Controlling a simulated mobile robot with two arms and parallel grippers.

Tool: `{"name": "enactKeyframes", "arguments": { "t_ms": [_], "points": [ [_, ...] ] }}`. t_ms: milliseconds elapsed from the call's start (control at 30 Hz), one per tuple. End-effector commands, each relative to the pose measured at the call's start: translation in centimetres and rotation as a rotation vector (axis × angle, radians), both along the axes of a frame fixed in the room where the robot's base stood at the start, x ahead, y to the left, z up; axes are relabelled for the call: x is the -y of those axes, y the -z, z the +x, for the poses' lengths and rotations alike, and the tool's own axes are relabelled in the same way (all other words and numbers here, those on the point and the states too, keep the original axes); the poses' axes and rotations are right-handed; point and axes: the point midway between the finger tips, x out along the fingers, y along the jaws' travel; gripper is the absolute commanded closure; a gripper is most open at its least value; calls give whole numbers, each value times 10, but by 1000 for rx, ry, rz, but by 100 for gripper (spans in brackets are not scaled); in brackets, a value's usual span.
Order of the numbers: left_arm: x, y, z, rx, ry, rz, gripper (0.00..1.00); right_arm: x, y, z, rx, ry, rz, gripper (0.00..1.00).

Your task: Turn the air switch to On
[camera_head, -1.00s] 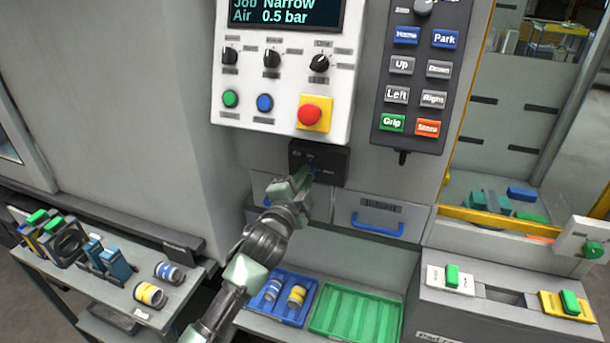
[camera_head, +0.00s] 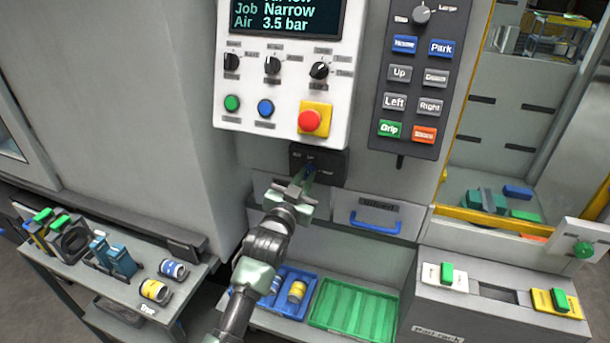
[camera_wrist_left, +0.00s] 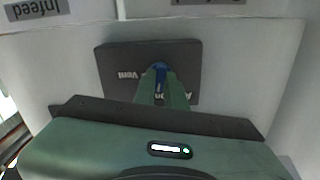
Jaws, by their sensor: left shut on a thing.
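The air switch (camera_head: 333,165) is a black box with a small blue knob, on the grey machine front below the white panel. In the left wrist view the switch (camera_wrist_left: 112,66) appears upside down, with "Vent" legible and other lettering partly covered by the fingers. My left gripper (camera_head: 309,172) reaches it from below, its green fingers shut on the blue knob (camera_wrist_left: 160,67). The fingers hide most of the knob, so its exact pointing is hard to read. The display (camera_head: 285,17) above reads "Air 3.5 bar". My right gripper is not in view.
The white panel (camera_head: 222,108) has knobs, buttons and a red emergency stop (camera_head: 310,121). A black keypad (camera_head: 418,78) is right of it. A blue-handled drawer (camera_head: 376,222) is right of my wrist. Blue and green trays (camera_head: 352,312) lie below; a side table (camera_head: 120,290) stands left.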

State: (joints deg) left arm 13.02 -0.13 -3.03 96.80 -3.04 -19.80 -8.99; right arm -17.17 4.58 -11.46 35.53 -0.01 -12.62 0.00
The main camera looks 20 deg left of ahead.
Motion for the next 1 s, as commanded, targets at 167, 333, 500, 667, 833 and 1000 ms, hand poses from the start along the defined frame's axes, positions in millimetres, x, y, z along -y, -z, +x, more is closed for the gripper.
{"name": "enactKeyframes", "arguments": {
  "t_ms": [167,333,500,667,833,1000],
  "points": [
    [0,2,0,-10,0,-114,100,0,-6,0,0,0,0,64],
    [0,2,0,-13,0,-183,100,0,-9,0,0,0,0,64],
    [0,3,0,-15,1,-221,100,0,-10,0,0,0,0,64],
    [0,3,0,-15,1,-234,100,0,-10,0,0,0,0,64],
    [1,4,0,-15,1,-235,100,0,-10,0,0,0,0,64],
    [1,4,0,-15,1,-235,86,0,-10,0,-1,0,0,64]
  ]
}}
